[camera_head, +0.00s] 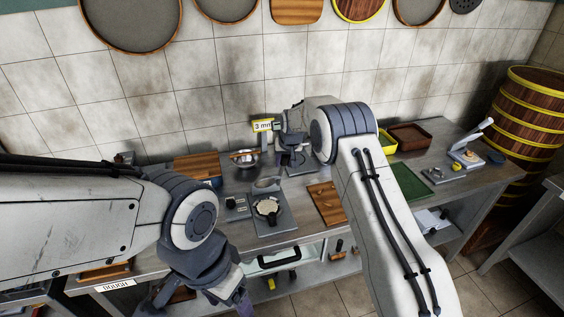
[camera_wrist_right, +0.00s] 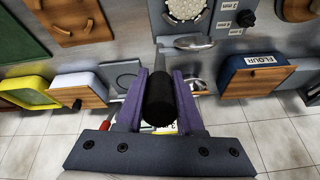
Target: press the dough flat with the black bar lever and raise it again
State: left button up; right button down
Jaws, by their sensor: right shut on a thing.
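The black bar lever (camera_wrist_right: 160,104) is between the purple fingers of my right gripper (camera_wrist_right: 158,98), which is shut on it, in the right wrist view. In the head view this gripper is at the back of the table near the wall, its fingers too small to make out. The pale round dough (camera_head: 267,206) lies on a round plate on the grey press base (camera_head: 275,226); it also shows at the top of the wrist view (camera_wrist_right: 184,9). The dough is uncovered. My left gripper (camera_head: 243,304) hangs at the bottom edge, its fingertips cut off.
A wooden board (camera_head: 327,203) lies right of the press, and a green mat (camera_head: 409,182) further right. A metal bowl (camera_head: 245,158) stands behind, left of the right gripper. A flour box (camera_wrist_right: 256,76) shows in the wrist view. Steamer stacks (camera_head: 530,110) stand at the right.

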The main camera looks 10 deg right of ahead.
jog(key=shift+w+r, duration=0.2)
jog(key=c, duration=0.5)
grip_release()
jog(key=shift+a, duration=0.1)
jog(key=shift+c, duration=0.2)
jog(key=shift+f, duration=0.1)
jog(key=shift+s+r+b, duration=0.25)
jog(key=shift+r+b, duration=0.1)
jog(key=shift+r, duration=0.15)
jog(key=b+v, duration=0.3)
jog(key=v, duration=0.6)
jog(key=shift+r, duration=0.2)
